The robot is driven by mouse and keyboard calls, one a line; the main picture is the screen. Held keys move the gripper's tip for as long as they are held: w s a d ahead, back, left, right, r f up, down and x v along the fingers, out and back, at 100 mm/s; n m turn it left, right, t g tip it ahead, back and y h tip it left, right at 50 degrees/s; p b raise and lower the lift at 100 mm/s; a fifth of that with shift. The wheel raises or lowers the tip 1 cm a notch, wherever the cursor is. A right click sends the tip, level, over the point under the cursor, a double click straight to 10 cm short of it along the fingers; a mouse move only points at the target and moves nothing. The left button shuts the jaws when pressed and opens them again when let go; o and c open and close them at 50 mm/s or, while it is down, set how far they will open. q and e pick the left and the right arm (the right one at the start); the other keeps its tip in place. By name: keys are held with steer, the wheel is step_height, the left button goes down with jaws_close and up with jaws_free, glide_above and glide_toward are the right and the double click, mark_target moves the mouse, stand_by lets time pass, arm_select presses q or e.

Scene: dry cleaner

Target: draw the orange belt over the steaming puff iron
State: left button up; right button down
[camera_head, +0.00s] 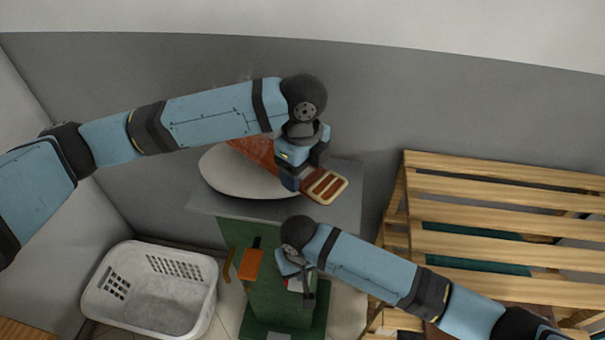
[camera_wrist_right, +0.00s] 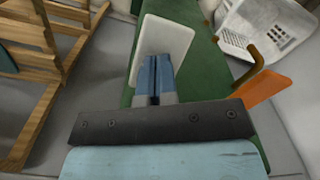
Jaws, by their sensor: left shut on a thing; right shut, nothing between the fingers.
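The puff iron's pale rounded pad (camera_head: 222,182) sits on a grey top above a green stand (camera_head: 268,302). Faint steam shows above it. The orange belt (camera_head: 256,151) lies across the pad, partly hidden by my left arm. Its light-framed buckle end (camera_head: 325,187) sticks out to the right of my left gripper (camera_head: 290,184), which is shut on the belt near that end. My right gripper (camera_head: 308,300) is lower, at the front of the stand. In the right wrist view its blue fingers (camera_wrist_right: 154,78) are shut and empty, in front of a white plate (camera_wrist_right: 166,40) on the green stand.
An orange pedal-like piece (camera_head: 251,264) on a brown bar juts from the stand's left side. A white laundry basket (camera_head: 150,295) stands on the floor at left. A slatted wooden rack (camera_head: 500,215) fills the right. A grey wall is behind.

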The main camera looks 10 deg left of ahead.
arm_select(q)
steer(key=shift+r, duration=0.65)
arm_select(e)
steer(key=shift+r, duration=3.5)
arm_select(q)
steer(key=shift+c, duration=0.3)
steer(key=shift+f, duration=0.1)
steer(key=shift+c, duration=1.4)
arm_select(e)
step_height(320, 180, up, 8)
steer(key=shift+r, duration=0.15)
